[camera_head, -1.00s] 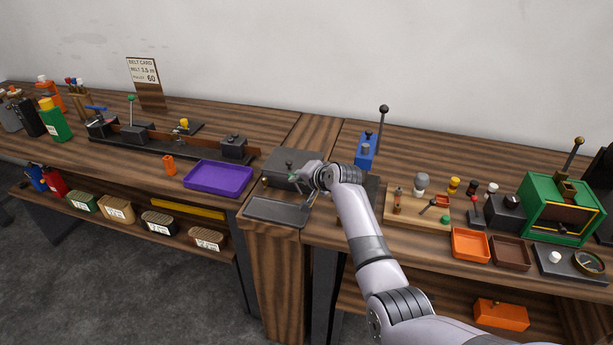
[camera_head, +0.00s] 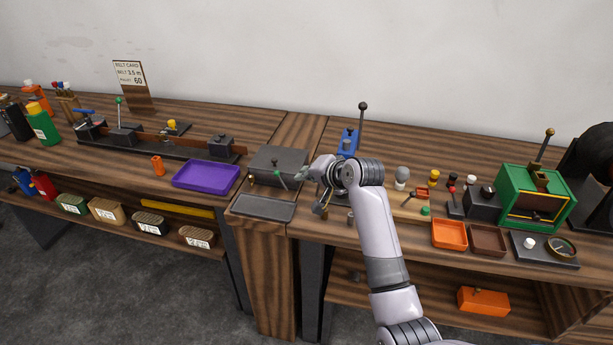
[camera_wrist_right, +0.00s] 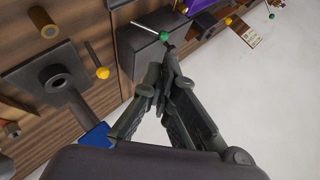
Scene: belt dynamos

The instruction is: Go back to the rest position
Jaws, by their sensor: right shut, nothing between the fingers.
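My right arm reaches up from the lower right in the head view. My left gripper is not in view.
A blue lever device (camera_head: 347,142) stands behind my wrist. A purple tray (camera_head: 206,175) lies to the left. An orange tray (camera_head: 449,234), a brown tray (camera_head: 488,240) and a green box (camera_head: 520,190) stand to the right. Bare bench lies behind the blue device.

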